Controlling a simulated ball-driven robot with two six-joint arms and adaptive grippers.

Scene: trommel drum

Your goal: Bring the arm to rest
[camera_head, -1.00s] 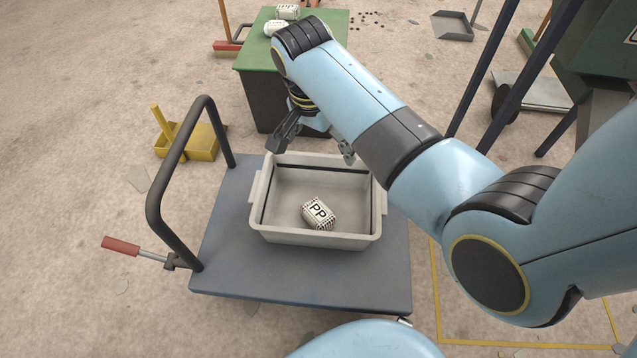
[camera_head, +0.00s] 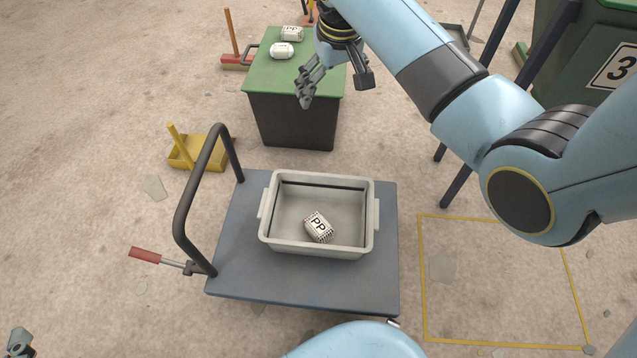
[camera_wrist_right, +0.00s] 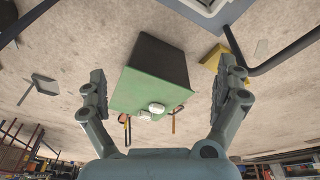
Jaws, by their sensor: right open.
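My right gripper (camera_head: 336,96) is open and empty, raised in front of the green-topped cabinet (camera_head: 270,75) in the head view. In the right wrist view its two fingers stand wide apart, with nothing held between them (camera_wrist_right: 160,68). My left gripper (camera_head: 20,342) shows only in part at the bottom left corner of the head view, and its jaws are too small to read.
The bin stands on a blue-grey cart (camera_head: 300,288) with a dark handle (camera_head: 185,205). Two white PP pieces (camera_head: 282,50) (camera_head: 292,33) lie on the cabinet. A green container marked 3 (camera_head: 570,60) stands at the right. The yellow-outlined floor area (camera_head: 490,290) is mostly clear.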

